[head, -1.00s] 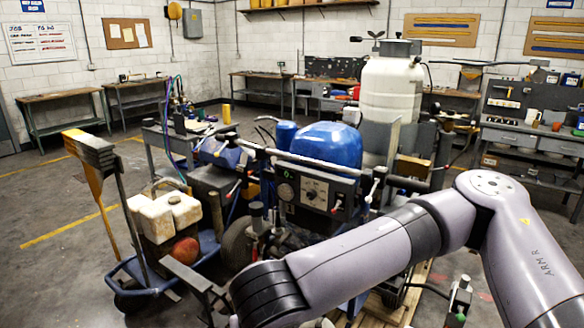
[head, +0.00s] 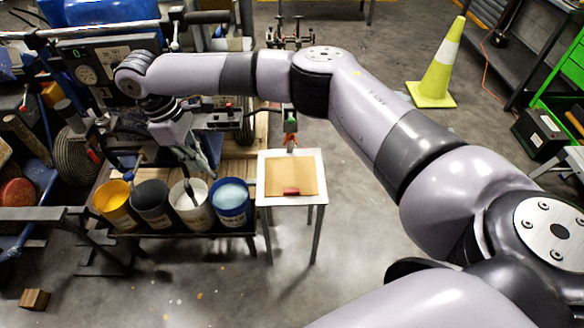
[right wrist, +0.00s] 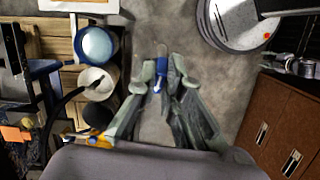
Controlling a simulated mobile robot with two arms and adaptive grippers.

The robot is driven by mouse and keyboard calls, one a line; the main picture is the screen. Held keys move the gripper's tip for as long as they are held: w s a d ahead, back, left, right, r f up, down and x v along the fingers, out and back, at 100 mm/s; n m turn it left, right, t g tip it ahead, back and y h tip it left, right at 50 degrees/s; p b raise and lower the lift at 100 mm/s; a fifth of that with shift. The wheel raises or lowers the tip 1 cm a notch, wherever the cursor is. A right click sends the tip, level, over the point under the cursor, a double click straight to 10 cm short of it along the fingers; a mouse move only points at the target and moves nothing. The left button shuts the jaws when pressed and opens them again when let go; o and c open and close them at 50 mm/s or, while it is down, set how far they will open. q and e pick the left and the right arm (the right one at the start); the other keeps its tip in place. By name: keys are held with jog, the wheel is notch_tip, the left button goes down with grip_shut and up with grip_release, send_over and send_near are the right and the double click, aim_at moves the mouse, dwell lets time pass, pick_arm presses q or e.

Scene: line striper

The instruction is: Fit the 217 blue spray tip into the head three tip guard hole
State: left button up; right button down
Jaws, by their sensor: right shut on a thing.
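My right gripper (head: 203,160) hangs from the arm that crosses the head view, just behind the row of paint buckets. In the right wrist view (right wrist: 162,72) its two grey-green fingers are shut on a small blue spray tip (right wrist: 160,68). The tip is held between the fingertips over bare grey floor. In the head view the tip is too small to make out. A spray head with a green top and orange lower part (head: 290,128) shows above a small white table; I cannot tell its number. No tip guard hole can be made out. My left gripper is out of view.
Buckets of yellow (head: 112,199), dark, white and blue (head: 230,197) paint stand in a row on a low rack. The small white table (head: 308,160) bears a tan board with a red item. A yellow-green cone (head: 439,70) stands at the back right.

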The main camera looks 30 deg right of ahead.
jog(key=w+d+f+n+t+h, duration=0.4)
jog(key=d+f+n+t+h, duration=0.15)
jog(key=d+f+n, duration=0.55)
jog(key=s+d+f+n+t, duration=0.2)
jog(key=d+f+n+t, duration=0.2)
jog(key=d, duration=0.3)
jog(key=s+d+f+n+t, duration=0.3)
jog(key=d+f+n+t, duration=0.15)
jog(key=d, duration=0.25)
jog(key=shift+g, duration=0.3)
jog(key=w+d+b, duration=0.2)
jog(key=w+b, duration=0.1)
jog(key=w+d+b, duration=0.1)
jog(key=w, duration=0.1)
jog(key=shift+f, duration=0.1)
jog(key=shift+r+p, duration=0.25)
jog(key=shift+p, duration=0.1)
jog(key=shift+p, duration=0.5)
dwell(0.8)
jog(key=shift+w+d+b, duration=0.35)
jog(key=shift+w+d, duration=0.15)
jog(key=shift+w, duration=0.3)
jog(key=shift+w+d+b, duration=0.35)
jog(key=shift+w+d, duration=0.1)
jog(key=shift+w, duration=0.35)
dwell(1.4)
